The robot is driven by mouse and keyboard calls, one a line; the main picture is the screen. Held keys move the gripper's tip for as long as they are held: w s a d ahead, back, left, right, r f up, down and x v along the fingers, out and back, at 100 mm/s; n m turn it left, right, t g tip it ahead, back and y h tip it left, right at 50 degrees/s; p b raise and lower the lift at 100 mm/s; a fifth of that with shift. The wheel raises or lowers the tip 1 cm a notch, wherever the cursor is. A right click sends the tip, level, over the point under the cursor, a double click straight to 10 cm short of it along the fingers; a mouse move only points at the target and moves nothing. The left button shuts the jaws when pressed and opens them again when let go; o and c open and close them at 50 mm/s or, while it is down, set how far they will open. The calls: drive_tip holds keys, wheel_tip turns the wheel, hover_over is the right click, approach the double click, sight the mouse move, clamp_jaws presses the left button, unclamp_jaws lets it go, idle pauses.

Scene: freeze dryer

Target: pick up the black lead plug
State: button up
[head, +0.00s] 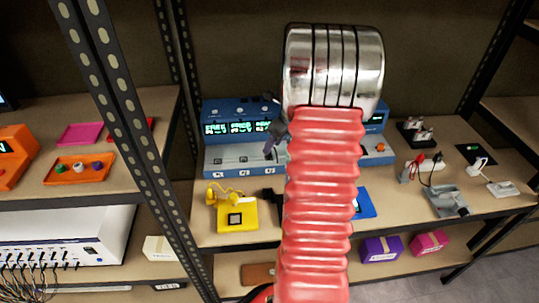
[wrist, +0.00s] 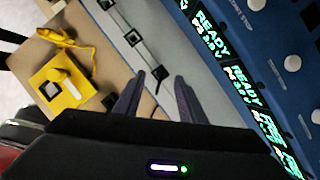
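My gripper (head: 270,147) is in front of the blue instrument bank (head: 222,112) on the shelf, left of my red arm. In the wrist view its two dark fingers (wrist: 160,76) are spread apart over the grey front panel (wrist: 122,22). A small black square fitting (wrist: 159,72) on that panel shows between the fingertips, with a thin dark line beside it. I cannot tell whether this is the black lead plug. In the head view, a small red-and-black connector group (head: 430,162) with a dark cable lies on the right, too small to tell apart. My arm hides the shelf's middle.
A yellow device (head: 237,216) with a coiled yellow cord sits left of my arm. A blue item (head: 364,204) shows right of it. A grey tray-like device (head: 445,202) is farther right. Black rack posts (head: 122,90) stand at the left.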

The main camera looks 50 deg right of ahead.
drive_tip(key=shift+x, duration=2.65)
drive_tip(key=shift+w+d+r, duration=0.1)
drive_tip(key=shift+d, duration=0.05)
drive_tip(key=shift+c, duration=0.5)
clamp_jaws()
